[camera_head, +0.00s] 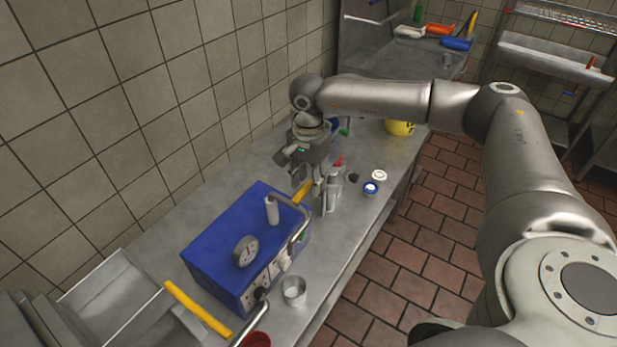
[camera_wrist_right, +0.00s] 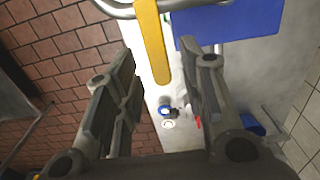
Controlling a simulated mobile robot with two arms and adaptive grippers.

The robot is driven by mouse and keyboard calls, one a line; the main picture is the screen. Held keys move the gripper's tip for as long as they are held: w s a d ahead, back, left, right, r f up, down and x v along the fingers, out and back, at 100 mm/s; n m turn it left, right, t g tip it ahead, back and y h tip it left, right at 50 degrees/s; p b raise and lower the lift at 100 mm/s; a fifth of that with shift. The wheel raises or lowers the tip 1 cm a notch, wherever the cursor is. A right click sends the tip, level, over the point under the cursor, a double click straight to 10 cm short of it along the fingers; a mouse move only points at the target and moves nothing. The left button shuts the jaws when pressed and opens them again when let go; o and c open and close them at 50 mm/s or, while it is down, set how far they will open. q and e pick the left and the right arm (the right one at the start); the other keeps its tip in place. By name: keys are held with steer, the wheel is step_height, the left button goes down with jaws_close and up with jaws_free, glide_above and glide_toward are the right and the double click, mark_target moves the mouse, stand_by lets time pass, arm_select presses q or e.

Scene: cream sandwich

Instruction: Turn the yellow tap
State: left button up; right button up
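The yellow tap (camera_head: 303,192) is a flat yellow lever at the far right end of a blue box-shaped machine (camera_head: 222,241) with a dial and a bent metal pipe. In the right wrist view the yellow tap (camera_wrist_right: 152,42) lies lengthwise in the gap between the fingers, toward their tips. My right gripper (camera_head: 318,188) is pointing down at the lever's end, its fingers apart. It also shows open in the right wrist view (camera_wrist_right: 162,75). Contact between fingers and lever cannot be told. My left gripper is not in view.
A second yellow handle (camera_head: 198,309) sits at the lower left beside a steel basin. A metal cup (camera_head: 293,290) stands before the machine. Small white and blue lids (camera_head: 371,188) lie beyond my gripper. A yellow pot (camera_head: 399,128) stands farther back. Tiled wall borders the counter's left side.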

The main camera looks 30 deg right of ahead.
jaws_close()
steer(key=shift+s+a+m+b, duration=0.25)
steer(key=shift+s+m+b, duration=0.7)
steer(key=shift+m+b, duration=1.1)
steer(key=shift+s+a+m+b, duration=0.3)
steer(key=shift+s+m+b, duration=0.75)
steer(key=shift+m, duration=1.9)
steer(key=shift+s+a+m+b, duration=0.25)
steer(key=shift+s+m+b, duration=0.6)
steer(key=shift+m+b, duration=1.25)
steer(key=shift+r+m+p, duration=0.1)
steer(key=shift+m+p, duration=0.35)
steer(key=shift+m, duration=0.05)
steer(key=shift+o, duration=0.5)
jaws_free()
